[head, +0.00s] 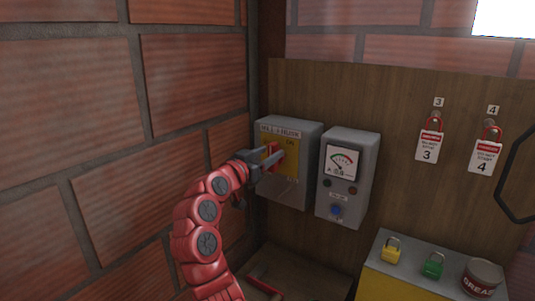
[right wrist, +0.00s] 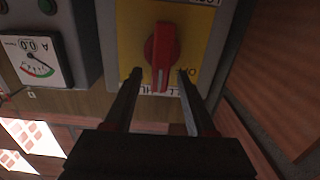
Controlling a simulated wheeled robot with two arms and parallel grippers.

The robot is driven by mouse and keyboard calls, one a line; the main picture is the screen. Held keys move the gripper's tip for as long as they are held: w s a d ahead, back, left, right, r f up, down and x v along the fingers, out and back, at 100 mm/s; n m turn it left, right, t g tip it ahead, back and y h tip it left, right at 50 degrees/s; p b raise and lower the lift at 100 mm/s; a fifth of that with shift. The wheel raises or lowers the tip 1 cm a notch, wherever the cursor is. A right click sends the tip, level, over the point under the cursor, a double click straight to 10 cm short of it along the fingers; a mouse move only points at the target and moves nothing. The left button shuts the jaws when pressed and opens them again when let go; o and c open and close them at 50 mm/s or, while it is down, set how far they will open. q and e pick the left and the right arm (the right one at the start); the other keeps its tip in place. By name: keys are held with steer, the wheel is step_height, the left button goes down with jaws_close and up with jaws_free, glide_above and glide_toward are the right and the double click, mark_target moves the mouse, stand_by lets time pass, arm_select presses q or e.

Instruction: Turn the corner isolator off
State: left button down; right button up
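The corner isolator (head: 304,190) is a grey box with a yellow plate and a red rotary handle (head: 270,152), mounted on the wooden board beside the brick corner. In the right wrist view the handle (right wrist: 162,50) stands lengthwise, with a white mark at its end nearest the gripper. This view is upside down, so the marked end points up towards the title label. My right gripper (head: 271,160) is in front of the plate. Its open fingers (right wrist: 160,76) straddle the handle's marked end, with a gap visible on each side. My left gripper is not in view.
A grey meter box (head: 347,190) with a dial and buttons is close to the isolator's right. Red lockout tags (head: 430,140) hang further right. Padlocks (head: 433,265) and a grease tin (head: 482,277) sit on a box below. The brick wall (head: 90,140) is close on the left.

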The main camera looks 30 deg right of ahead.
jaws_close()
steer(key=shift+w+n, duration=0.1)
steer(key=shift+n, duration=0.2)
steer(key=shift+w+a+f+n+b, duration=0.15)
steer(key=shift+n+b, duration=0.3)
steer(key=shift+n, duration=0.35)
steer(key=shift+w+a+f+n+p, duration=0.1)
steer(key=shift+w+f+n+p, duration=0.25)
steer(key=shift+n+p, duration=1.6)
steer(key=shift+w+a+f+n+p, duration=0.15)
steer(key=shift+w+f+n+p, duration=0.25)
steer(key=shift+n, duration=3)
steer(key=shift+w+a+f+n+p, duration=0.1)
steer(key=shift+w+f+n+p, duration=0.2)
steer(key=shift+n+p, duration=1.7)
steer(key=shift+s+f+n+b, duration=0.1)
steer(key=shift+f+n+b, duration=0.05)
steer(key=shift+n+b, duration=0.6)
